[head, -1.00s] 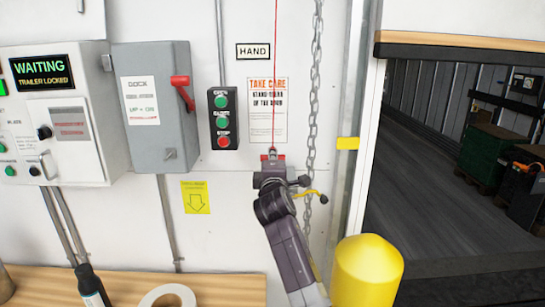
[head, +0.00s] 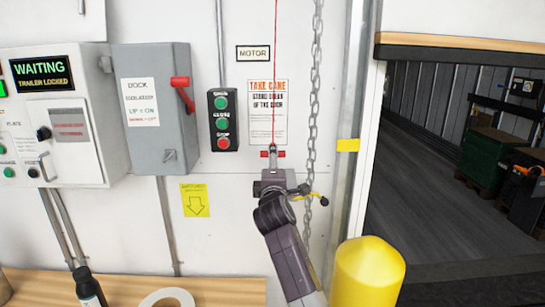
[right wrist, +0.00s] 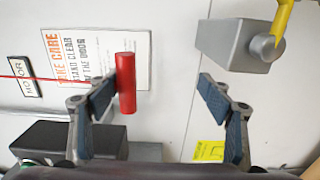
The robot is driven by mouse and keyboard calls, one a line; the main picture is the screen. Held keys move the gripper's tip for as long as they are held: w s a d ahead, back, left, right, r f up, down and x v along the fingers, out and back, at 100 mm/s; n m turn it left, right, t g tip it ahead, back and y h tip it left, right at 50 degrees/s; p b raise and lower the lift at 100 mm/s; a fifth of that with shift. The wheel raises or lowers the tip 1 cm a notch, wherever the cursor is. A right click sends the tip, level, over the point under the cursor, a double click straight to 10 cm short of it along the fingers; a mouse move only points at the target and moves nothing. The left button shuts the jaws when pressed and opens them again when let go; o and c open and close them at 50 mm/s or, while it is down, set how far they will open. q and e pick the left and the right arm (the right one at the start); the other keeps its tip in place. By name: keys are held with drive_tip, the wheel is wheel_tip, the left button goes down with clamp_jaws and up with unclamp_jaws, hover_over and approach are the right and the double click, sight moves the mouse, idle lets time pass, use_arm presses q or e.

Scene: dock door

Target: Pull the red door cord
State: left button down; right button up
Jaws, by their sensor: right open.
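The red cord (head: 275,70) hangs down the white wall and ends in a red crosswise handle (head: 281,154). My right gripper (head: 272,158) is in front of the handle and hides its middle in the head view. In the right wrist view, my right gripper (right wrist: 160,92) is open, with its two fingers wide apart. The red handle (right wrist: 126,85) shows beside the left finger's tip there, and the cord (right wrist: 15,77) runs to the left edge. I cannot tell whether the finger touches the handle. My left gripper is not in view.
A chain (head: 314,80) hangs right of the cord. A yellow-levered grey box (right wrist: 235,42) is near the gripper. A push-button box (head: 222,120) and grey isolator (head: 155,105) are to the left. A yellow bollard (head: 368,275) stands at lower right. The sign (head: 253,53) reads MOTOR.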

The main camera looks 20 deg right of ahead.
drive_tip(key=shift+o, duration=0.4)
drive_tip(key=p+v, duration=0.5)
drive_tip(key=v, duration=0.5)
drive_tip(key=shift+r, duration=0.15)
